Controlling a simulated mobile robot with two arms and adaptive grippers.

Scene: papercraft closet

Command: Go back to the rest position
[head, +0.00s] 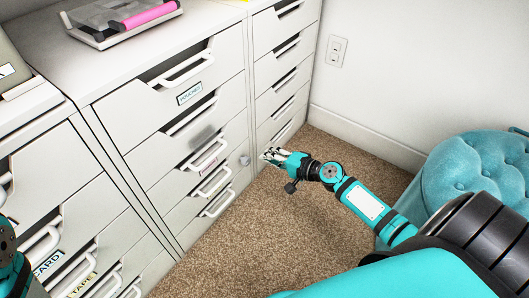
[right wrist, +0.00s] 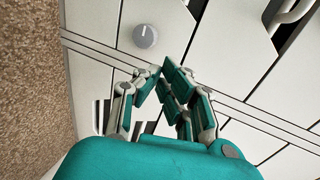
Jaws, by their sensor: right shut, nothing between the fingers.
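My right gripper (head: 270,154) is shut and empty. It is low in front of the white drawer cabinets, and no drawer handle is between its fingers. In the right wrist view my right gripper (right wrist: 160,72) shows its teal and grey fingers closed together. A round grey knob (head: 244,160) on the cabinet front is just left of the gripper; it also shows in the wrist view as a knob (right wrist: 145,36) apart from the fingertips. My left gripper is out of view; only part of my left arm shows at the lower left edge.
The drawer cabinet (head: 222,69) has white handles and labels, one reading "POUCHES". A tray with a pink roll (head: 150,17) is on top. A teal tufted seat (head: 468,160) stands at the right. Brown carpet (head: 275,210) lies clear between them. A wall outlet (head: 337,51) is behind.

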